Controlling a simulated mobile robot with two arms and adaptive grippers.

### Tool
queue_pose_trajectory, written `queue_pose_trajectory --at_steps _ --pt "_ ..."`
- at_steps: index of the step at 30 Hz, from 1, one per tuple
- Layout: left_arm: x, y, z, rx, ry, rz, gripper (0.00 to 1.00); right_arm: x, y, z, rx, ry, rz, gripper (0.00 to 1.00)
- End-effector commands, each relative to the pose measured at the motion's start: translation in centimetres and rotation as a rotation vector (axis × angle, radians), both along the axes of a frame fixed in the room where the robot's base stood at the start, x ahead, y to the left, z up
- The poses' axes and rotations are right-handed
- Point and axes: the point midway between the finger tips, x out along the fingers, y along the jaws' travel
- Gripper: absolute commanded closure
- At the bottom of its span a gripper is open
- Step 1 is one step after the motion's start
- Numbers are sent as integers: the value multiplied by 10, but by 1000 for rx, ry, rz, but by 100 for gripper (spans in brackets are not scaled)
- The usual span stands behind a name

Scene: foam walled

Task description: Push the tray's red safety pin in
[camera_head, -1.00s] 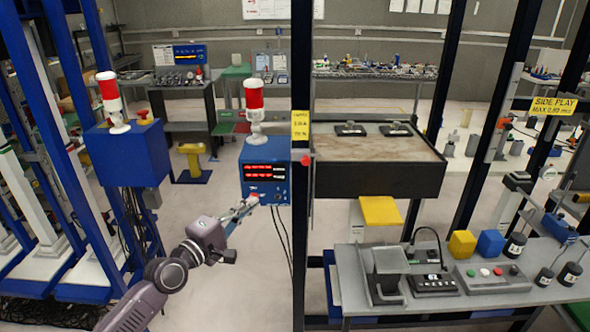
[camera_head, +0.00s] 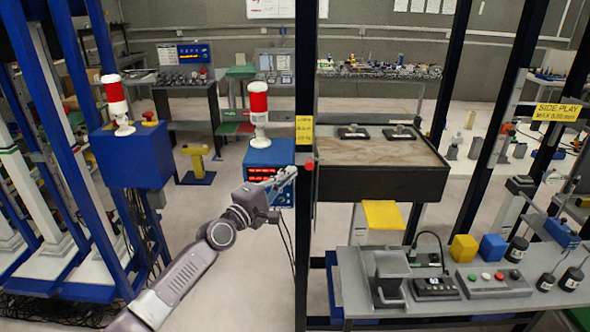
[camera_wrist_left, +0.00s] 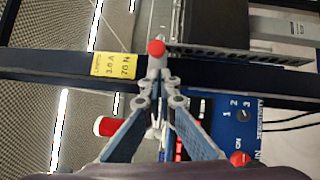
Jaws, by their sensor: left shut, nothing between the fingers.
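The red safety pin (camera_head: 309,165) is a small round red knob on the dark upright post, at the left front corner of the tray (camera_head: 380,183). In the left wrist view the red knob (camera_wrist_left: 156,47) sits straight ahead of the fingertips. My left gripper (camera_head: 292,172) is shut and empty, its tips just left of the knob. In the wrist view its fingers (camera_wrist_left: 157,68) come together just below the knob; I cannot tell whether they touch it. My right gripper is not in view.
A yellow label (camera_head: 304,130) is on the post (camera_head: 304,230). A blue control box (camera_head: 268,170) with a red-and-white lamp (camera_head: 259,112) stands behind my left gripper. A bench (camera_head: 440,300) with instruments is at the lower right.

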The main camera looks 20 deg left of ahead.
Motion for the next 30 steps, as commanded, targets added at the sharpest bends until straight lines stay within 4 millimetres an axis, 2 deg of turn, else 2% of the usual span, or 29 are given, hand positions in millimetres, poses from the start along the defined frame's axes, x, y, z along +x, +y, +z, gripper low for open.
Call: queue_pose_trajectory --at_steps 1,4,18,25,30 --pt "3 -5 7 -2 -1 1 100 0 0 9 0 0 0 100" --pt "7 -13 7 -1 -2 1 100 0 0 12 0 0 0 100" --pt "9 -18 5 0 -2 1 100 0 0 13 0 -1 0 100" --pt "15 -35 7 -3 -1 1 100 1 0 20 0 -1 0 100" --pt "16 -37 7 1 -3 1 100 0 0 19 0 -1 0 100"
